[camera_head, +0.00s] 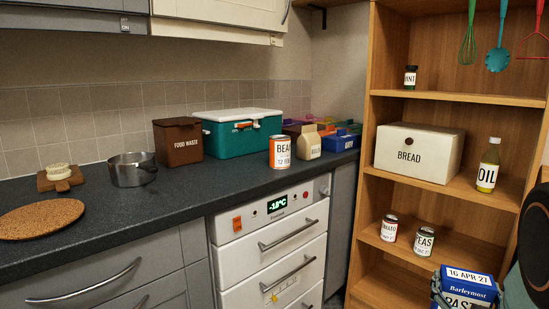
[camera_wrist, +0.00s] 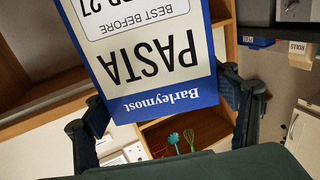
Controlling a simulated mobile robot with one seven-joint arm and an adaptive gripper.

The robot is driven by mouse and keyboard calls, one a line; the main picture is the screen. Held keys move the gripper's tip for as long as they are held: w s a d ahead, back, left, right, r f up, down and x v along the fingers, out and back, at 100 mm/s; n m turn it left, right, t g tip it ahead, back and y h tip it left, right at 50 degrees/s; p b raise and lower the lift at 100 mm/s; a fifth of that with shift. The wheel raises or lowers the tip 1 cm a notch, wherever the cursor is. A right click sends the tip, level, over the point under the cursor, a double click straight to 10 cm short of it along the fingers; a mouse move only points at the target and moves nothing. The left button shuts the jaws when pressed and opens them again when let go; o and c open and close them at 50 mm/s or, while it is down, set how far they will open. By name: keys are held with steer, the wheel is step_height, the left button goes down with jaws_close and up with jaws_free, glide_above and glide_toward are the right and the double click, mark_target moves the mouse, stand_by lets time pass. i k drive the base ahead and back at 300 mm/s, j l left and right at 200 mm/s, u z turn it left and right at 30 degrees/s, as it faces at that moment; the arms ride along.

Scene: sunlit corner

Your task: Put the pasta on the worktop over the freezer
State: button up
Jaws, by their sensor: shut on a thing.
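The pasta box (camera_head: 468,286), blue and white with a Barleymost label, is at the lower right in the head view, in front of the wooden shelves. In the wrist view the pasta box (camera_wrist: 155,58) fills the upper middle, its lettering upside down. My gripper (camera_wrist: 162,100) is shut on it, with one dark finger on each side. The white freezer (camera_head: 270,246) has a lit display and drawers. The dark worktop (camera_head: 238,182) runs over it. A tin of beans (camera_head: 280,152) and a beige paper bag (camera_head: 307,142) stand on the worktop above the freezer.
Behind the tin are a teal cool box (camera_head: 238,133) and coloured bins (camera_head: 340,138). A brown food waste bin (camera_head: 178,141), a pot (camera_head: 132,169) and a cork mat (camera_head: 41,219) stand further left. The wooden shelf unit (camera_head: 455,98) rises at the right. The worktop's front strip is clear.

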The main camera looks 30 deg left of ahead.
mark_target(238, 176)
steer(key=u, duration=2)
steer(key=k+j, duration=0.05)
